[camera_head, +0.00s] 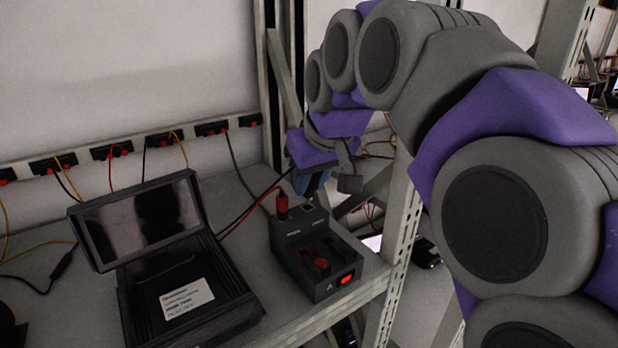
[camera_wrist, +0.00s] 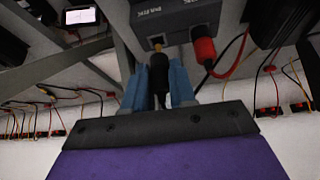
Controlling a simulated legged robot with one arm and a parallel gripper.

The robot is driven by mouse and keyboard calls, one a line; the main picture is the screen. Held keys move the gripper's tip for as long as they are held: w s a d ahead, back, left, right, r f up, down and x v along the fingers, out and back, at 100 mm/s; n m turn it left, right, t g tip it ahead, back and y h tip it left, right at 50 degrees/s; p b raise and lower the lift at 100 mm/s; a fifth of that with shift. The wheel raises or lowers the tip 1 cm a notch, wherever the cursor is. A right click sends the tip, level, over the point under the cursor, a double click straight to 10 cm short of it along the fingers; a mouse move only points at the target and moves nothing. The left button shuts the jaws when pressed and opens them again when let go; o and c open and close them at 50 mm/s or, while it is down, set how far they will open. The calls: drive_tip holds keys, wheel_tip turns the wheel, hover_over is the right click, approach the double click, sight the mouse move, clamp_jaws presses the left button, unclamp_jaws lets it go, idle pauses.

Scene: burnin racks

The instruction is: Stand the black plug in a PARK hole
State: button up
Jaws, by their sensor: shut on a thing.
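The black plug (camera_wrist: 158,72) is upright between the blue fingers of my gripper (camera_wrist: 159,84) in the wrist view. Its tip is close to a light-rimmed square hole (camera_wrist: 157,41) in the dark test box. I cannot tell whether it touches or has entered the hole. In the head view my gripper (camera_head: 312,184) is at the back right of the box (camera_head: 318,265), its fingers mostly hidden and the black plug not clearly visible. A red plug (camera_head: 282,204) stands in the box beside it; it also shows in the wrist view (camera_wrist: 204,52).
A dark device with a tilted screen (camera_head: 140,221) and a white label stands left of the box on the grey shelf (camera_head: 240,240). A lit red switch (camera_head: 346,279) is on the box front. Loose cables run behind. A perforated rack post (camera_head: 400,240) is close at right.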

drive_tip(key=shift+f+b, duration=0.7)
drive_tip(key=shift+f, duration=0.5)
idle(1.4)
drive_tip(key=o, duration=1.2)
drive_tip(key=shift+c, duration=0.2)
drive_tip(key=shift+o, duration=0.7)
drive_tip(key=shift+d, duration=0.15)
drive_tip(key=shift+a+r+p, duration=0.2)
drive_tip(key=shift+r+p, duration=0.55)
drive_tip(key=shift+r, duration=0.55)
drive_tip(key=shift+r+p, duration=0.8)
drive_tip(key=shift+r, duration=0.7)
drive_tip(key=shift+s+f, duration=0.1)
drive_tip(key=shift+f, duration=0.05)
